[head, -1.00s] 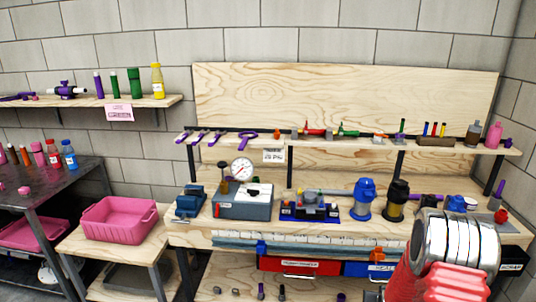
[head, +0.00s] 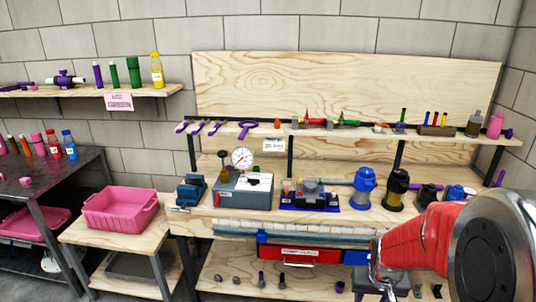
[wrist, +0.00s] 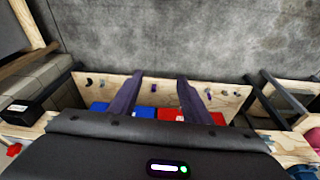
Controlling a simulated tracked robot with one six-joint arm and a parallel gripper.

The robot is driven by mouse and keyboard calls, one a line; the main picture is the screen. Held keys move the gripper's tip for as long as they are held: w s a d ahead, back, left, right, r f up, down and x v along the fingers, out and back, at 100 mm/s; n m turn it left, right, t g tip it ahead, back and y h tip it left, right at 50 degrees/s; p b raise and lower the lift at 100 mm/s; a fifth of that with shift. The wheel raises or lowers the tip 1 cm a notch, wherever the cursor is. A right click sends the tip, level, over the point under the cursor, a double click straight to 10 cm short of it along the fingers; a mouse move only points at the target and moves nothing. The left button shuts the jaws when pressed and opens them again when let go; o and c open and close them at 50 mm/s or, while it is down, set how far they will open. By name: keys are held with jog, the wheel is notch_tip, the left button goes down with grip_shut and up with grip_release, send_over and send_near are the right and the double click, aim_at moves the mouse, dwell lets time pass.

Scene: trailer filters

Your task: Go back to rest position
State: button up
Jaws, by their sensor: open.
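My gripper (wrist: 160,80) shows in the wrist view with its two dark fingers apart and nothing between them. The fingers point out over the lower shelf (wrist: 228,98) of the workbench, with the grey floor (wrist: 190,40) beyond. In the head view my red and grey arm fills the lower right corner, in front of the bench's right end.
The workbench (head: 330,222) carries a gauge box (head: 243,192), a blue vise (head: 191,190) and blue and black filter housings. Under it are a red drawer (head: 300,256) and a lower shelf with several small parts. A pink bin (head: 120,210) stands left.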

jog(key=s+a+r+n+t, duration=0.1)
jog(key=s+a+r, duration=0.5)
jog(key=s+r, duration=0.2)
jog(key=s+a+r+n+t+y, duration=0.1)
jog(key=s+a+r, duration=0.5)
jog(key=r, duration=0.6)
jog(key=shift+s+t, duration=0.6)
jog(key=shift+s, duration=0.6)
